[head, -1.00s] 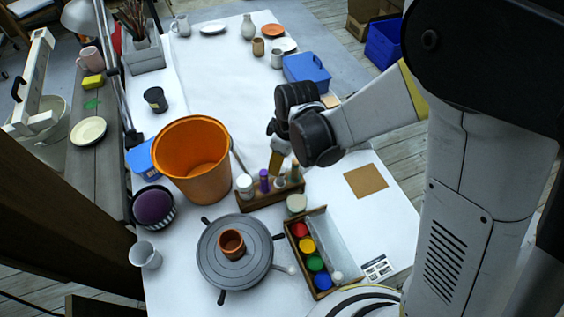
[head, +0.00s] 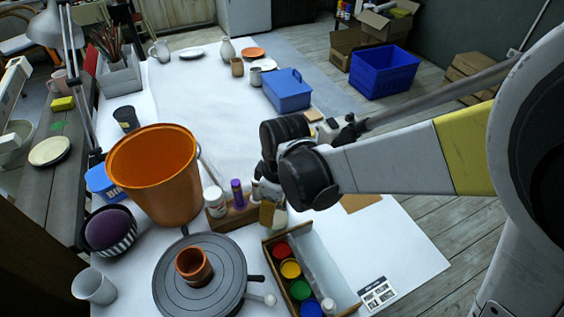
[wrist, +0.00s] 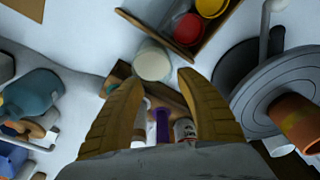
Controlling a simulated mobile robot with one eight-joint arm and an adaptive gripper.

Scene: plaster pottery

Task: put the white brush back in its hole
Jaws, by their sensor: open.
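A thin white stick with a round white end (head: 270,300) lies between the grey wheel and the paint box; I cannot tell if it is the white brush. It also shows in the wrist view (wrist: 264,22), upper right. The wooden rack (head: 232,217) stands beside the orange bucket, holding a white jar (head: 215,202) and a purple item (head: 237,193). My gripper (head: 269,212) is open and empty at the rack's right end. In the wrist view the fingers (wrist: 157,90) spread above the rack, with a pale-lidded jar (wrist: 152,63) just beyond the tips. Any empty hole is hidden.
The orange bucket (head: 153,178) stands tall left of the rack. The grey wheel (head: 222,268) bears a clay cup (head: 193,266). The paint box (head: 325,262) is at front. A blue box (head: 287,92) stands farther back. The sheet's middle (head: 200,90) is clear.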

